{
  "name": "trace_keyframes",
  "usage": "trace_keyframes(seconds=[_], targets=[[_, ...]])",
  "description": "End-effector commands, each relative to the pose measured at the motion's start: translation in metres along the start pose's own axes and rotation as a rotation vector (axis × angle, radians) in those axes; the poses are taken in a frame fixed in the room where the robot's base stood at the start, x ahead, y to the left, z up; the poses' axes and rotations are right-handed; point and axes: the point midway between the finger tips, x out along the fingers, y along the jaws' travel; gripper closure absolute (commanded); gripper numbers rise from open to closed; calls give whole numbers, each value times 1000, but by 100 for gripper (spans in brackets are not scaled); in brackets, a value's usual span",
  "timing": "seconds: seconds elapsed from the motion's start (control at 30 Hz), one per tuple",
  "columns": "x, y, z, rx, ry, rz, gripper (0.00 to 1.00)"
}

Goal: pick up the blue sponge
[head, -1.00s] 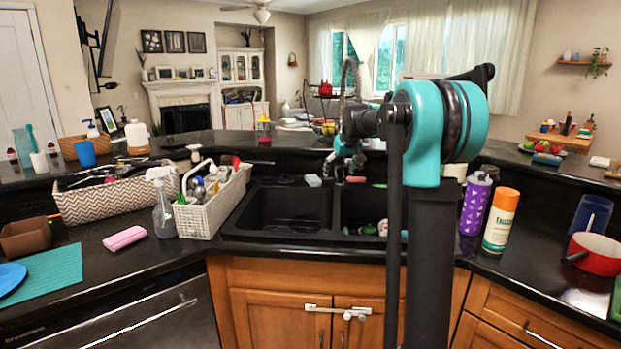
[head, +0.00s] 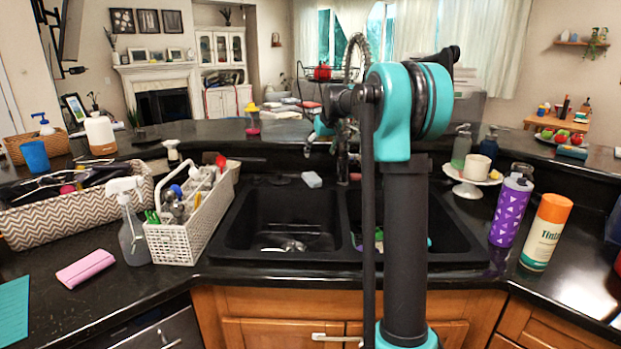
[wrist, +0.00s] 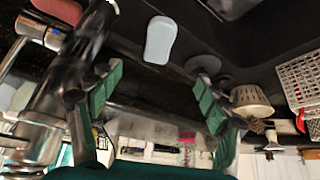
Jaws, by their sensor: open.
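The blue sponge (head: 312,179) is a small, pale blue-grey block with rounded ends. In the head view it lies on the black ledge behind the left sink basin (head: 285,218). In the wrist view the sponge (wrist: 160,40) shows whole, near the top middle. My gripper (wrist: 158,80) is open, with its green-padded fingers apart and nothing between them. The sponge lies beyond the fingertips, roughly in line with the gap, not touched. In the head view my gripper (head: 330,128) is above and behind the sponge, partly hidden by my arm.
The chrome faucet (wrist: 55,95) stands close beside my gripper. A reddish sponge (wrist: 58,8) lies near its base. A white basket (head: 185,222) with utensils stands left of the sink.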

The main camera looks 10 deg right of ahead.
Motion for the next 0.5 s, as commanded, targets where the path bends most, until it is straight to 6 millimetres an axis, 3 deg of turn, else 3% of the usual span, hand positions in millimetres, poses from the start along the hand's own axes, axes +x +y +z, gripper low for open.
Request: trace_keyframes(seconds=[0.3, 0.5], targets=[[65, 0, -1, -1, 0, 0, 24], [95, 0, -1, -1, 0, 0, 24]])
